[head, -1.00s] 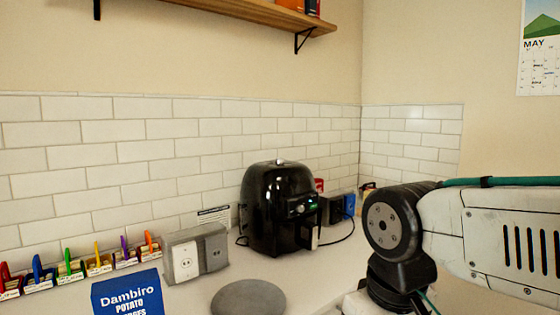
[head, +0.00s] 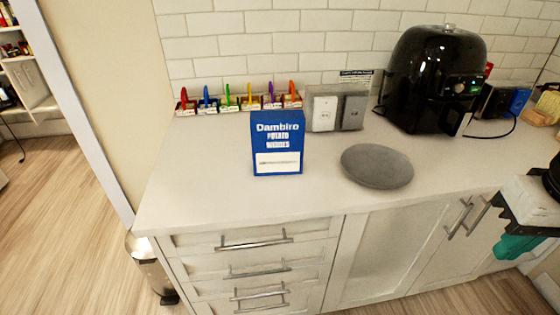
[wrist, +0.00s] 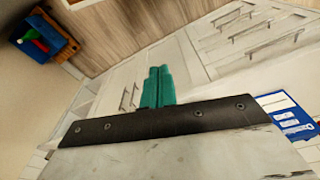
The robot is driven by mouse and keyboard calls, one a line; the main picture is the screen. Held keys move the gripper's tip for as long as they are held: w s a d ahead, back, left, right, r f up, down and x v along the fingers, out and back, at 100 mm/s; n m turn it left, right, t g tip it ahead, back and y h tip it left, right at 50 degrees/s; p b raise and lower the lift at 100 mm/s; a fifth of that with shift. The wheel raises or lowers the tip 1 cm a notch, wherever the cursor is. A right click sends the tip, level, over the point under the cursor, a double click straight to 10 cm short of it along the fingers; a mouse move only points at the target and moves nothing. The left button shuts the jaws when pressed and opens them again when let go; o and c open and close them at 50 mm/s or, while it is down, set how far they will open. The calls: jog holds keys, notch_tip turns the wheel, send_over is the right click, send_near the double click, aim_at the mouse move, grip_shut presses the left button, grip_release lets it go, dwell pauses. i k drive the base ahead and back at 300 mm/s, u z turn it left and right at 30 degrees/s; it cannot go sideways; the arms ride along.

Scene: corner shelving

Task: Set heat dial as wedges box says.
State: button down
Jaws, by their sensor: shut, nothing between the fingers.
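The blue wedges box (head: 278,148) stands upright on the counter, reading "Dambiro POTATO WEDGES". A white panel low on its front has marks too small to read. Part of a blue box (wrist: 292,120) shows at the right of the wrist view. The black air fryer (head: 428,75) stands at the back right of the counter. Its front panel (head: 464,87) has knob-like shapes and a small green light; the heat dial's setting cannot be read. My gripper (head: 516,246) is at the right edge, low before the cabinets, away from box and fryer. Its teal fingers (wrist: 158,84) are together and empty.
A grey round plate (head: 377,166) lies between box and fryer. Wall sockets (head: 337,110) and a row of colored tags in small holders (head: 240,102) are behind the box. Blue and dark items (head: 505,100) stand right of the fryer. The front left counter is clear.

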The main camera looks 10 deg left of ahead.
aim_at(446, 26)
jog(key=k, duration=0.6)
jog(key=z, duration=0.55)
jog(key=i, duration=1.7)
jog(key=u, duration=0.45)
